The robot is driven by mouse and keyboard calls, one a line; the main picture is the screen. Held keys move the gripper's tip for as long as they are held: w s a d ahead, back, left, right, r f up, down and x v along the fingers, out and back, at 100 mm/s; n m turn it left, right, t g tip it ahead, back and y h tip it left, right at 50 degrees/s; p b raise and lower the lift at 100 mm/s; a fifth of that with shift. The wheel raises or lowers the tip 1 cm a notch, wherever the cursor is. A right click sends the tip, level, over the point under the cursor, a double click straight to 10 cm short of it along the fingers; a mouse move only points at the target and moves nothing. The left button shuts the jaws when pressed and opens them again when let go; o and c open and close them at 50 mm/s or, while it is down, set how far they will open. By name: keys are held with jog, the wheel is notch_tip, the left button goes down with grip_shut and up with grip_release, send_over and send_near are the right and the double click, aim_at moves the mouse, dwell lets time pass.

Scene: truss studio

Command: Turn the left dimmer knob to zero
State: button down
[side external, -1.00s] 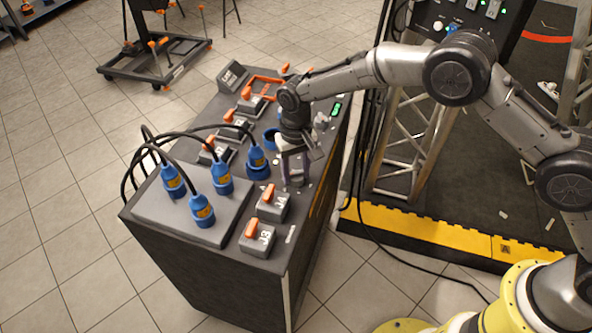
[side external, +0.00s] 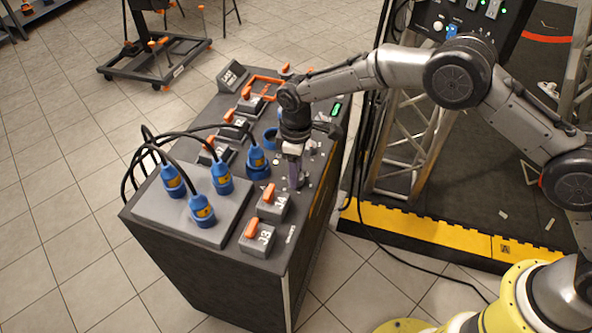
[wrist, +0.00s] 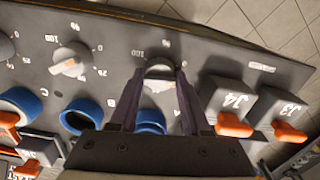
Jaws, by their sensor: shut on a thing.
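My gripper (wrist: 158,88) points down at the console top (side external: 268,262) and is shut on a grey round dimmer knob (wrist: 160,72), one finger on each side, in the wrist view. A printed dial with a "100" mark surrounds this knob; the fingers hide part of it, and I cannot read its setting surely. A second pale knob (wrist: 70,64) with its own dial stands free to its left in that view. In the side view my gripper (side external: 297,184) covers the held knob, beside the J4 switch.
J4 (side external: 273,207) and J3 (side external: 258,240) switch blocks with orange levers stand close to my gripper. Blue plugs (side external: 202,210) with black cables rise from the console. Empty blue sockets (wrist: 80,116) lie near the knobs. The console edge is close by.

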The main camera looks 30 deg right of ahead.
jog(key=n, duration=0.4)
jog(key=shift+r+n, duration=0.1)
jog(key=shift+n, duration=0.2)
dwell(0.3)
jog(key=shift+c, duration=1.8)
grip_release()
notch_tip(320, 180, up, 14)
jog(key=shift+d, duration=0.1)
